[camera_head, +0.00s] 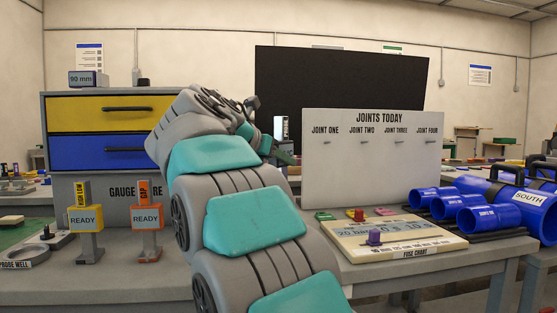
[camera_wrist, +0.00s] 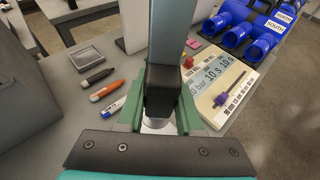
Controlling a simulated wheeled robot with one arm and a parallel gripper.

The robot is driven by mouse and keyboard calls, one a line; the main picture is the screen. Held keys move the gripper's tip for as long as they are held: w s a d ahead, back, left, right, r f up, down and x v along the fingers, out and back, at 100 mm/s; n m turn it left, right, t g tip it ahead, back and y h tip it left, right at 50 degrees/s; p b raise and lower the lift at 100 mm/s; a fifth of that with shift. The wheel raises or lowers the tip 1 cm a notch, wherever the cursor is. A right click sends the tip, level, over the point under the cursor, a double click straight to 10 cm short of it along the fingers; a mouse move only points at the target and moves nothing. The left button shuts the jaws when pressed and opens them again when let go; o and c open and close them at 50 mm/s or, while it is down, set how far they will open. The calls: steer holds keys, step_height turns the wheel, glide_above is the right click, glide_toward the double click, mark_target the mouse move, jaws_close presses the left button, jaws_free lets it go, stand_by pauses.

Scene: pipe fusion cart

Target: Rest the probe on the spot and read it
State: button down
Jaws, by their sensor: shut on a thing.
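My gripper (camera_head: 283,152) is raised above the bench, in front of the grey joints board. Its green fingers also show in the wrist view (camera_wrist: 161,114), shut on the probe. The probe (camera_head: 281,128) is upright in the head view, with a pale label reading PROBE. In the wrist view the probe (camera_wrist: 172,35) is a grey bar with a dark block between the fingers; its tip is hidden. A probe well (camera_head: 22,262) lies at the left of the bench. I cannot pick out the spot in either view.
The joints board (camera_head: 372,180) stands behind a fuse chart panel (camera_head: 385,250) with a purple knob. Blue pipes (camera_head: 480,215) lie at the right. Pens (camera_wrist: 107,90) and a grey tray (camera_wrist: 83,55) lie left of the probe. Ready-tagged gauges (camera_head: 146,218) stand at the left.

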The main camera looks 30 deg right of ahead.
steer(key=shift+f+b, duration=0.55)
steer(key=shift+f, duration=3.8)
steer(key=shift+f, duration=0.7)
steer(key=shift+r+p, duration=0.55)
steer(key=shift+r, duration=3)
